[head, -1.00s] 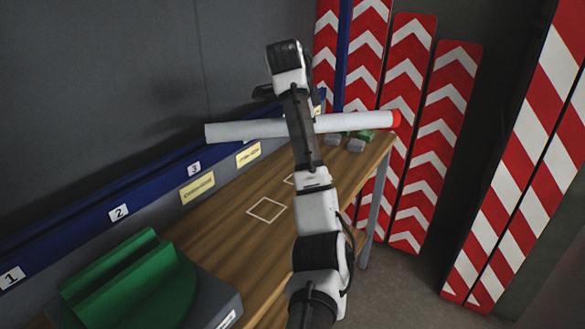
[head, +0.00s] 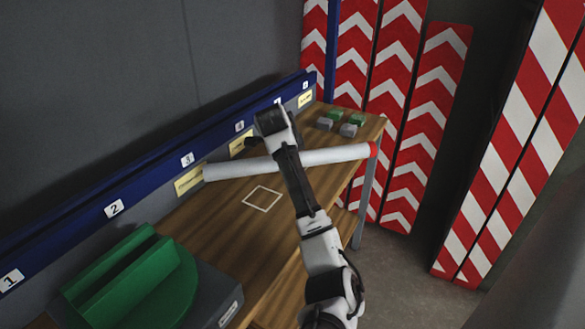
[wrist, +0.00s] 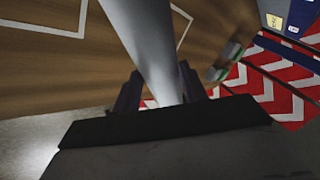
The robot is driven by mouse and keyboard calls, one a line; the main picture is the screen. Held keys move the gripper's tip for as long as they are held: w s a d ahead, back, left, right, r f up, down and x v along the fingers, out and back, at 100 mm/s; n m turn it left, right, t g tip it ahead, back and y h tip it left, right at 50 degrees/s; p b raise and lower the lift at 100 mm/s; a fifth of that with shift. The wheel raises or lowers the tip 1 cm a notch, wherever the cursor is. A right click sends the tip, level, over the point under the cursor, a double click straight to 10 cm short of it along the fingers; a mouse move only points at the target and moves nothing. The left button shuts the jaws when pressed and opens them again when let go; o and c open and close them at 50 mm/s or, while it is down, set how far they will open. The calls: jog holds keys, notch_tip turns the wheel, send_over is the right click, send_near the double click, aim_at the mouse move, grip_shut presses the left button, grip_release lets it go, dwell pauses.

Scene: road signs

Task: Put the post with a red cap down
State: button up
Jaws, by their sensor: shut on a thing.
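The post (head: 232,168) is a long white tube with a red cap (head: 374,149) on its right end. In the head view it lies about level across my arm, above the wooden bench (head: 225,215). My gripper (wrist: 160,95) is shut on the post in the wrist view, where the post runs between the two dark fingers. In the head view my arm hides the grip and the middle of the post. I cannot tell exactly how high the post is above the bench. A white square outline (head: 262,199) is marked on the bench top, in front of the post.
A green grooved block (head: 135,280) on a grey base stands at the front left. Small green and grey blocks (head: 341,123) sit at the bench's far end. A blue rail (head: 150,190) with number labels runs along the wall. Red-and-white chevron boards (head: 425,120) stand behind.

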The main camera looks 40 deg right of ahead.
jog(key=shift+f+p, duration=0.35)
jog(key=shift+f, duration=1.85)
jog(key=shift+f, duration=0.15)
jog(key=o, duration=0.9)
jog(key=shift+f, duration=0.15)
jog(key=o, duration=0.4)
jog(key=shift+o, duration=0.2)
